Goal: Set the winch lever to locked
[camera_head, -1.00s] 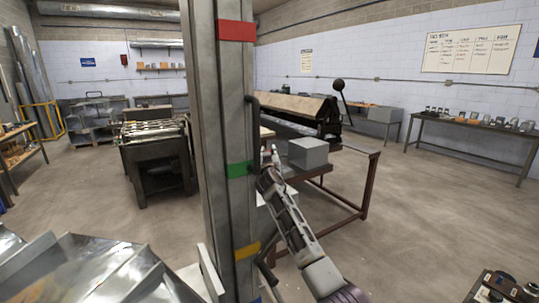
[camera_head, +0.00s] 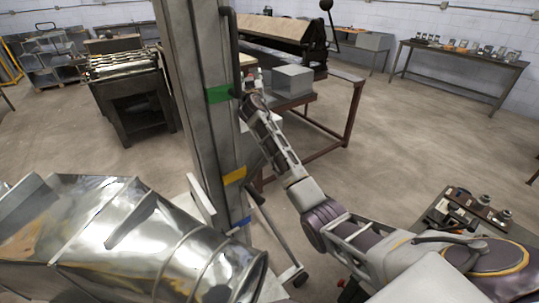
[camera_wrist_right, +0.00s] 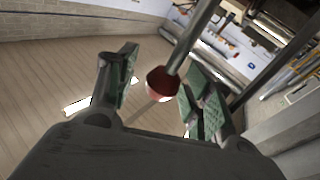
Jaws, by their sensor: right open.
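The lever shows in the right wrist view as a thin metal rod with a dark red ball knob (camera_wrist_right: 163,83) on its end. My right gripper (camera_wrist_right: 160,62) is open, with a green-padded finger on each side of the knob. I cannot tell whether either finger touches it. In the head view my right gripper (camera_head: 252,96) is small and beside the grey steel mast (camera_head: 193,85), near its green band (camera_head: 219,94). My left gripper is out of view.
Shiny sheet-metal ducting (camera_head: 130,235) fills the lower left. A grey box (camera_head: 293,80) stands on a brown-framed table behind my gripper. A dark tool tray (camera_head: 470,212) is at lower right. The floor right of the table is open.

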